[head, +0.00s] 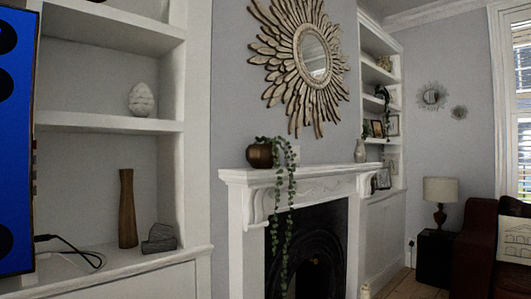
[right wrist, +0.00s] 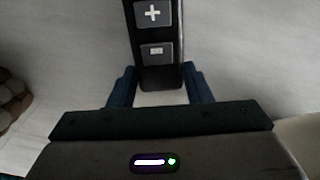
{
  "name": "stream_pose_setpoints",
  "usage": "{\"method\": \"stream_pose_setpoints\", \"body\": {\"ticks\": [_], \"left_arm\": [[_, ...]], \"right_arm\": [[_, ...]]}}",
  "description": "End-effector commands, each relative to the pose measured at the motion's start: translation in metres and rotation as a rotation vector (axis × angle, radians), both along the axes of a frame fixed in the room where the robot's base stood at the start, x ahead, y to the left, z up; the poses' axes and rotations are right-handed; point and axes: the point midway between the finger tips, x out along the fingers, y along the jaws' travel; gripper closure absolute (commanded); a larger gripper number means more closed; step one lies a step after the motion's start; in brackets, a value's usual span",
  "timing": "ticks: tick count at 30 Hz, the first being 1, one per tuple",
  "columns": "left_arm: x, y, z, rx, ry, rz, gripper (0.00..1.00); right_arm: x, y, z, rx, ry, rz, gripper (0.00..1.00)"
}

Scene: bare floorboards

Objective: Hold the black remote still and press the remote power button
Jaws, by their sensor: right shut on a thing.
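The black remote (right wrist: 157,75) shows in the right wrist view, running out of the top of the picture. The remote's far part lies outside the picture, and no power button shows. The head view shows neither the remote nor either gripper.
In the head view, a blue panel with black round shapes (head: 16,150) stands at the left edge. White shelves (head: 110,126) hold a brown vase (head: 127,208). A white fireplace (head: 235,215) and a dark red sofa (head: 474,250) stand further right. Brown stones (right wrist: 12,100) show in the right wrist view.

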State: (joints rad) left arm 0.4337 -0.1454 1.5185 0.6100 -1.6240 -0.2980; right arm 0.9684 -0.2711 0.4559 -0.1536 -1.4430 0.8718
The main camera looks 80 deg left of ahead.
Motion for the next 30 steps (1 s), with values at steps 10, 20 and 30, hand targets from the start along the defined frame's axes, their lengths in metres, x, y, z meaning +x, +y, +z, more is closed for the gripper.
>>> {"method": "stream_pose_setpoints", "body": {"ticks": [10, 20, 30], "left_arm": [[0.000, 0.000, 0.000, 0.000, 0.000, 0.000, 1.00], [0.000, 0.000, 0.000, 0.000, 0.000, 0.000, 1.00], [0.000, 0.000, 0.000, 0.000, 0.000, 0.000, 1.00]], "right_arm": [[0.000, 0.000, 0.000, 0.000, 0.000, 0.000, 0.32], [0.000, 0.000, 0.001, 0.000, 0.000, 0.000, 0.30], [0.001, 0.000, 0.047, 0.001, -0.005, -0.001, 0.30]]}}
